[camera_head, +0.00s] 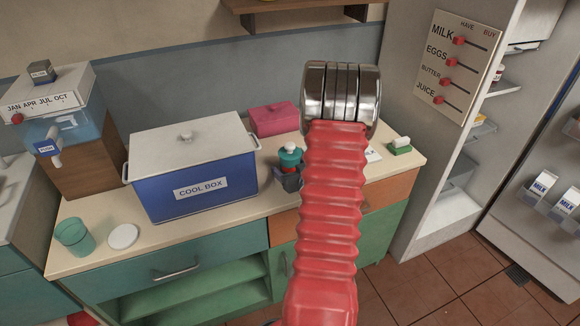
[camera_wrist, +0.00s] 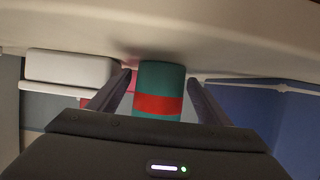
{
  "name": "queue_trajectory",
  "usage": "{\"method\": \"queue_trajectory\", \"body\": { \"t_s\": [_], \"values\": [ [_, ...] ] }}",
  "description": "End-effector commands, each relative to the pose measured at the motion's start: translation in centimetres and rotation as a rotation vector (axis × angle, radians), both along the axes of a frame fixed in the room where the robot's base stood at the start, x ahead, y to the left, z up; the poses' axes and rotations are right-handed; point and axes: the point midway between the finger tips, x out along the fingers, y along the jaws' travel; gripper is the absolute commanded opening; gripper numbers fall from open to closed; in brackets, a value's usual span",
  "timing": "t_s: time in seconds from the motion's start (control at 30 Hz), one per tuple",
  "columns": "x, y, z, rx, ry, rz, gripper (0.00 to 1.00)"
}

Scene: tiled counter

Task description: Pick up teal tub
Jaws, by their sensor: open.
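The teal tub (camera_head: 291,155) stands on the counter just right of the cool box, partly hidden by my red ribbed arm and my gripper (camera_head: 289,182). In the wrist view the tub (camera_wrist: 161,76) is teal with a red band. It sits between the two dark fingers of my gripper (camera_wrist: 160,80), which are open with a gap on each side. The lower part of the tub in that view is cut off by the gripper body.
A blue cool box (camera_head: 192,188) with a white lid stands close to the left of the tub. A pink box (camera_head: 272,119) is behind it. A green cup (camera_head: 74,236) and a white disc (camera_head: 123,236) are at the left front. A green-and-white block (camera_head: 400,147) lies at the right.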

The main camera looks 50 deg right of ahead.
Motion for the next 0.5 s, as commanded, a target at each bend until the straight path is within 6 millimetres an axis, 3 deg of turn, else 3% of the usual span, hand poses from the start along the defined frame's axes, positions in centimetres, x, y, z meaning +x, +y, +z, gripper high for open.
{"method": "queue_trajectory", "body": {
  "t_s": [0.5],
  "values": [
    [-0.01, 0.01, 0.05, 0.0, 0.0, 0.0, 0.7]
  ]
}}
